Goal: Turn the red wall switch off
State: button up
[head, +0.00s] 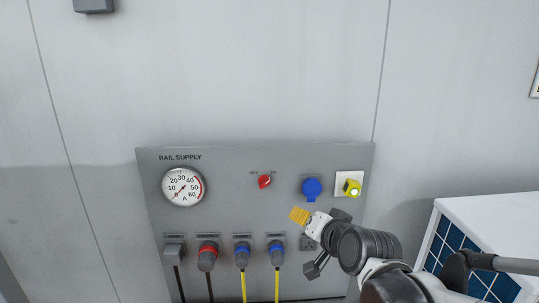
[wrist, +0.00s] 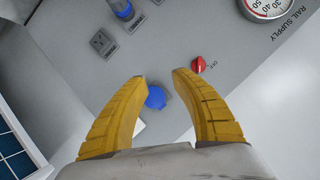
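The red wall switch (head: 265,181) is a small red rotary knob on the grey rail supply panel (head: 230,168), right of the dial gauge. Small labels stand at its upper left and right; they are too small to read fully. The knob also shows in the wrist view (wrist: 198,65), just beyond the tip of the right-hand finger and apart from it. My gripper (head: 297,216) has yellow fingers and is in front of the panel, below and right of the knob.
A blue capped socket (head: 312,188) and a yellow-green device on a white plate (head: 352,187) sit right of the knob. The ammeter gauge (head: 183,187) is at left. Several plugs with cables line the bottom, including a red one (head: 208,256). A white-topped cabinet (head: 480,212) stands at right.

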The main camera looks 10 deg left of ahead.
jog(key=m+t+y+p, duration=0.1)
jog(key=y+p, duration=0.1)
jog(key=p, duration=0.1)
send_near(266, 184)
jog(key=x, duration=1)
jog(key=shift+w+a, duration=0.1)
jog(key=shift+w, duration=0.05)
jog(key=shift+c, duration=0.2)
grip_shut()
